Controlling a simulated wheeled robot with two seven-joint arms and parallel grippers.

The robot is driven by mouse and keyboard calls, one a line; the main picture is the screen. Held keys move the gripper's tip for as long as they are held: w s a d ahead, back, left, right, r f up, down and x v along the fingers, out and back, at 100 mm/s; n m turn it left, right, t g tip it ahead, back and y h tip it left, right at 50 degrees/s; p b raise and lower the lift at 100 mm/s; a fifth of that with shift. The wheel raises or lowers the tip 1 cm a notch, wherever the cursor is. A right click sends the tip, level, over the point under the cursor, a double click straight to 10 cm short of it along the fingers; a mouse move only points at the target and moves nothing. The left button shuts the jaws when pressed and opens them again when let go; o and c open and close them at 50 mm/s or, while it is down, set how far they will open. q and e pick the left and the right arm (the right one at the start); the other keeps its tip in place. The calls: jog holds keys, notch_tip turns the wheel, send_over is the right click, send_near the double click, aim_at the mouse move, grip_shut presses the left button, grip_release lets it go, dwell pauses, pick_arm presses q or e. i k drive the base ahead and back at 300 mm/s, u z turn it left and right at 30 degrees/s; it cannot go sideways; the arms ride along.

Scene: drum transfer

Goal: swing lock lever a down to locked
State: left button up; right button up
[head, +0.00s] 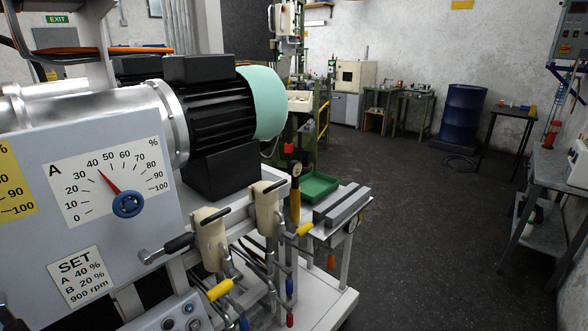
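No lever in the head view carries a readable lock label, so I cannot tell which is lock lever a. The nearer beige valve-like body (211,236) has a black-handled lever (167,248) reaching left and slightly down. A yellow-handled lever (220,290) sits below it. The farther beige body (265,212) has a short black handle (273,187) pointing right and slightly up. Another yellow handle (304,229) is beside it. A grey panel has dial A (105,180), its red pointer near 40, and a blue knob (128,204). Neither gripper can be made out.
A black motor (215,110) with a pale green end cover (262,100) stands behind the panel. A green tray (318,187) lies beyond the levers. A workbench (545,175) stands at right, a blue drum (462,112) at the back. The floor between is clear.

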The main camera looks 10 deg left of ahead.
aim_at(181, 241)
jog(key=u, duration=2.55)
jog(key=k, duration=0.4)
jog(key=z, duration=2.55)
